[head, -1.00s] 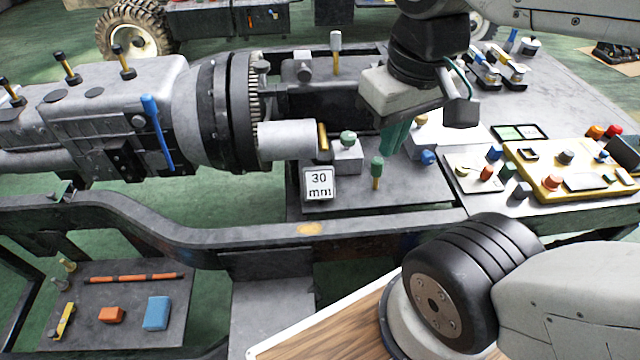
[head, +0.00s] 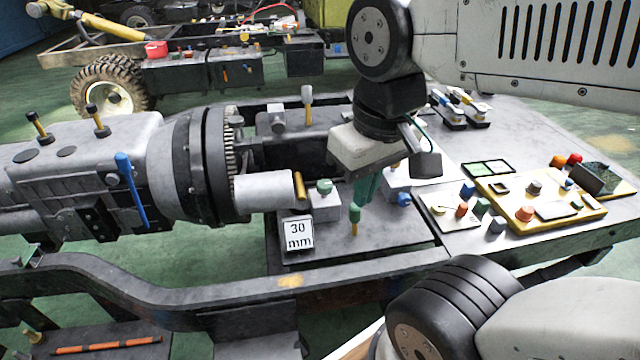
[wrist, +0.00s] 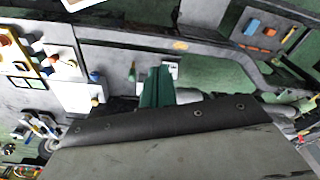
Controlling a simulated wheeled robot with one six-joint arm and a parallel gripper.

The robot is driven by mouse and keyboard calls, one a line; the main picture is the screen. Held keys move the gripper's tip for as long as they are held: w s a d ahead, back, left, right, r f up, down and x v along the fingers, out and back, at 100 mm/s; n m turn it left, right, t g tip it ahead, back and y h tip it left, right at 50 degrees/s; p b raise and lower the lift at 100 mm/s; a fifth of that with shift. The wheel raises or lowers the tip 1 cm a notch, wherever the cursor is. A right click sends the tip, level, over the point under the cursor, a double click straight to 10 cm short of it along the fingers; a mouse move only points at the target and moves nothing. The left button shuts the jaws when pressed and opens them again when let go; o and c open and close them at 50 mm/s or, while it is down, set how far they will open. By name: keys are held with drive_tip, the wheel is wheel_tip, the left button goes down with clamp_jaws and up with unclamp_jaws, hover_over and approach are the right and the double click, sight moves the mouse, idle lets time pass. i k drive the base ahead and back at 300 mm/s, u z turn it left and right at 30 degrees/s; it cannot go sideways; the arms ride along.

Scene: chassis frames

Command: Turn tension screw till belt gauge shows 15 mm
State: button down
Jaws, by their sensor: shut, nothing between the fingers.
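The belt gauge (head: 299,234) is a small white plate that reads 30 mm, standing at the front edge of the grey deck. To its right, an upright pin with a green head and brass shaft (head: 354,221) stands on the deck. Another green knob (head: 324,186) sits on a grey block behind the gauge. No label shows which one is the tension screw. My gripper (head: 367,190) has green fingers pointing down, shut and empty, just above and behind the pin's head in the head view. In the wrist view the fingers (wrist: 157,88) appear beside the green pin (wrist: 132,72).
A silver cylinder (head: 263,189) and a brass pin (head: 299,188) lie left of my gripper. A yellow control panel (head: 545,199) with coloured knobs is to the right. A blue knob (head: 404,199) is close to the fingers.

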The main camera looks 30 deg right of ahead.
sight(324, 187)
drive_tip(key=u, duration=1.55)
drive_tip(key=k, duration=0.45)
drive_tip(key=z, duration=1.7)
